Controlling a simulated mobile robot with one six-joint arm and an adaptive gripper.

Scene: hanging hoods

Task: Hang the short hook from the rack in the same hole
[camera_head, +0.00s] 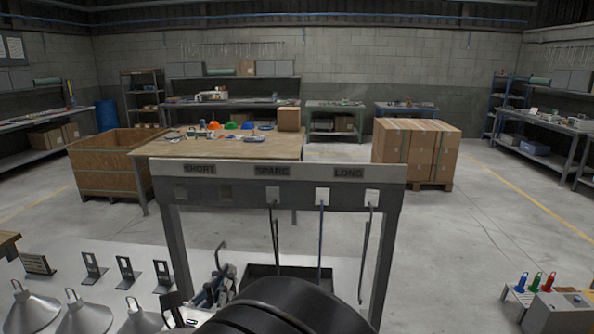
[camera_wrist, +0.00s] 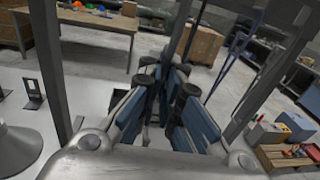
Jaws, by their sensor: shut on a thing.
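The grey rack (camera_head: 280,172) stands ahead, its crossbar labelled SHORT, SPARE and LONG from left to right. Long dark hooks (camera_head: 322,240) hang from plates further right. My gripper (camera_head: 217,287) is low, inside the left part of the rack frame and below the crossbar. It is shut on a thin grey piece, seemingly the short hook (camera_head: 220,250), whose bent top sticks up. In the wrist view the fingers (camera_wrist: 166,85) nearly meet and largely hide it.
Metal hoods (camera_head: 86,316) and upright brackets (camera_head: 128,271) stand on the pale surface at left. A dark tray (camera_head: 288,270) lies behind the rack. The rack's left post (camera_head: 175,245) is close to my gripper. A wooden table (camera_head: 230,147) and boxes (camera_head: 415,150) stand beyond.

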